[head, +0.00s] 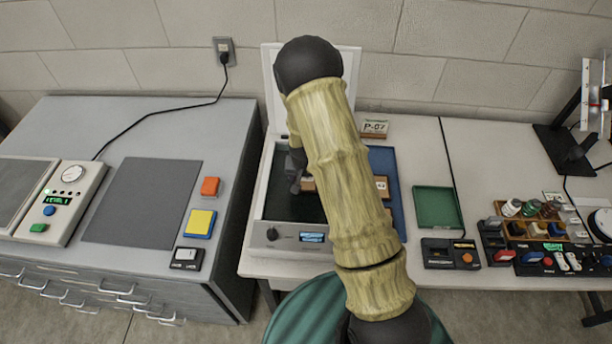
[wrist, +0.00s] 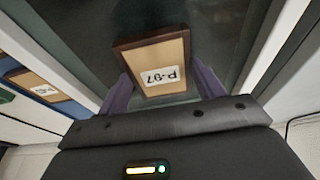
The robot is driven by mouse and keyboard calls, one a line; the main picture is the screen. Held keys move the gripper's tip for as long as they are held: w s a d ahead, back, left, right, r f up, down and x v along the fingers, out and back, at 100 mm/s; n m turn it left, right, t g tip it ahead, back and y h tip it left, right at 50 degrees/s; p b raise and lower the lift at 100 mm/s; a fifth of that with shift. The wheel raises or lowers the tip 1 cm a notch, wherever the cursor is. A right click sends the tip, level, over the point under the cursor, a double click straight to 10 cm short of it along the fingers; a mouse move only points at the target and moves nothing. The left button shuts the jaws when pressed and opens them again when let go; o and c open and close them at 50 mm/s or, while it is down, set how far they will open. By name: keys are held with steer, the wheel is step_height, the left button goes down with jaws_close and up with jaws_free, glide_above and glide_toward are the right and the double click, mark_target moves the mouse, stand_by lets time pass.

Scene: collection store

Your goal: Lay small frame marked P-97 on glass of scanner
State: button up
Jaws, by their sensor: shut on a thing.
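The small frame (wrist: 160,65), brown-edged with a tan face and a white P-97 label, is between the purple fingers of my gripper (wrist: 160,88) in the wrist view. My gripper is shut on it. In the head view a bit of the brown frame (head: 308,184) shows beside my arm, over the dark glass (head: 290,208) of the scanner (head: 256,232). The scanner lid (head: 270,85) stands open at the back. I cannot tell whether the frame touches the glass. My arm hides part of the glass.
A blue mat (head: 390,208) with another labelled frame (head: 381,187) lies right of the scanner; a P-07 card (head: 374,126) stands behind. A green tray (head: 437,207) and small devices sit further right. A grey cabinet (head: 130,125) stands left.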

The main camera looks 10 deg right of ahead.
mark_target(305, 188)
steer(key=shift+f, duration=0.1)
steer(key=o, duration=0.6)
steer(key=shift+f, duration=0.1)
steer(key=shift+c, duration=0.2)
steer(key=o, duration=0.4)
steer(key=shift+o, duration=0.2)
steer(key=d+v, duration=0.1)
steer(key=v, duration=1.1)
steer(key=shift+a+b, duration=0.45)
